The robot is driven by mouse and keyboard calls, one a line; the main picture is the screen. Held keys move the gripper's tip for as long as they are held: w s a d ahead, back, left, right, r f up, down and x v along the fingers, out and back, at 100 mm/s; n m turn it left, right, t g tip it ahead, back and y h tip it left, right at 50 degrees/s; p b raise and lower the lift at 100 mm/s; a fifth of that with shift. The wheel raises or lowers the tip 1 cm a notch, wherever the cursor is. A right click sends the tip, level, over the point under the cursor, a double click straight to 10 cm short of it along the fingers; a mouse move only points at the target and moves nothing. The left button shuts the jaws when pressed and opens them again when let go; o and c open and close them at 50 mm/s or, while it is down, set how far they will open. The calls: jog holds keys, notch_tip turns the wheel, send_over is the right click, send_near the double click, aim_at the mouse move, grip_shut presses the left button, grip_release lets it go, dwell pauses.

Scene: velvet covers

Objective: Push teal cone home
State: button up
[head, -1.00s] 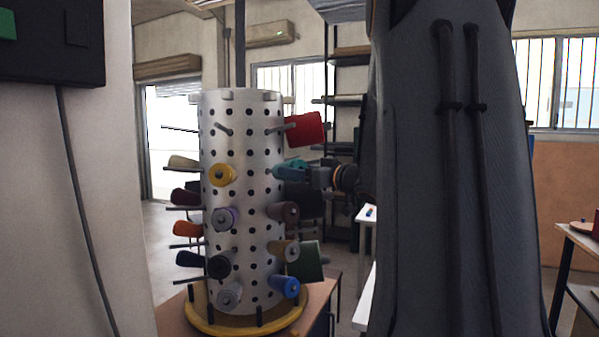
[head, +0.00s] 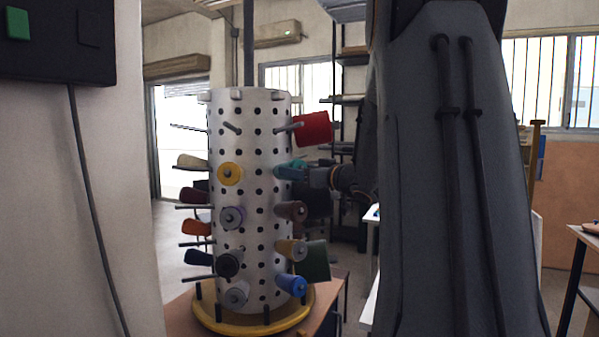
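The teal cone (head: 292,168) is on the right side of a tall silver drum (head: 258,150) with rows of dark holes and pegs, in the upper middle of the head view. It lies roughly level, below a red cone (head: 313,129). My gripper (head: 308,175) comes in from the right at the cone's height and overlaps it in the picture. The fingers are small and partly merge with the teal cone, so I cannot tell whether they are shut on it. The peg under the cone and how far the cone sits on it are hidden.
The drum stands on a yellow round base (head: 250,325) on a brown table (head: 185,312). Several other cones stick out around it, including a yellow one (head: 230,174) and a blue one (head: 292,284). My arm blocks much of the right. A pale wall (head: 125,200) fills the left.

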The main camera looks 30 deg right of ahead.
jog(key=o, duration=1.2)
jog(key=shift+c, duration=0.2)
jog(key=s+d+b, duration=0.1)
jog(key=s+b, duration=0.1)
jog(key=s, duration=0.5)
jog(key=shift+s, duration=0.35)
